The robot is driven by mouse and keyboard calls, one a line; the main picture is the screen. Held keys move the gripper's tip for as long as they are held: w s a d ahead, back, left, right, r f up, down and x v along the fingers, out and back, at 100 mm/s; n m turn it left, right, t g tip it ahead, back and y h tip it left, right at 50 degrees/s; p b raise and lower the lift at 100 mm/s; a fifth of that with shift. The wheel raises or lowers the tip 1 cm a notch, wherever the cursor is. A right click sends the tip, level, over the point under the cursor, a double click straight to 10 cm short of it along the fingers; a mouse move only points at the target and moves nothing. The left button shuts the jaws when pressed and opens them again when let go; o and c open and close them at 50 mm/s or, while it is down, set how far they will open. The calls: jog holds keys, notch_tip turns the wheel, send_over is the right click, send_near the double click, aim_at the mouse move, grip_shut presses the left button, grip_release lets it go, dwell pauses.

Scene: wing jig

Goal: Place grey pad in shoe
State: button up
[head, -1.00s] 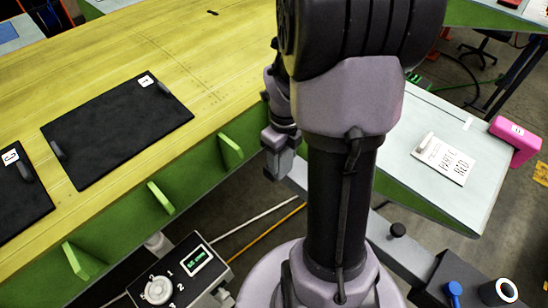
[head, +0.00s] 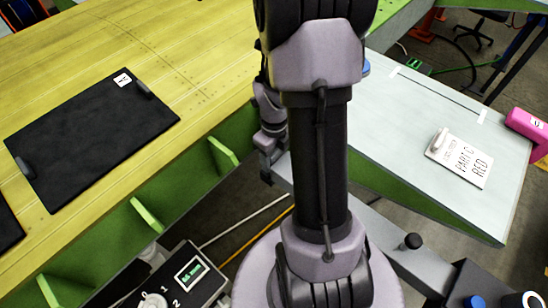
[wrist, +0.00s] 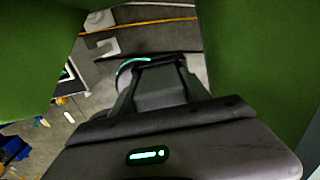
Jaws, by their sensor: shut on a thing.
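My gripper (head: 271,150) hangs at the end of my arm, beside the green-framed edge of the yellow wing surface in the head view. It is shut on a small grey block, which I take for the grey pad (wrist: 160,88); in the wrist view this sits beyond the dark gripper body, between green walls at left and right. The pad is too small and too hidden by my gripper in the head view to tell its tilt. I cannot pick out the shoe in either view.
The yellow wing surface (head: 200,40) bears a black panel (head: 90,135) with handles. Green ribs (head: 155,222) stick out below its edge. A pale table (head: 400,140) at right holds a white card (head: 459,158). A control box (head: 180,280) stands at lower left. Floor shows between.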

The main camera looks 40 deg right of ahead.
jog(key=shift+f, duration=0.1)
jog(key=o, duration=1.4)
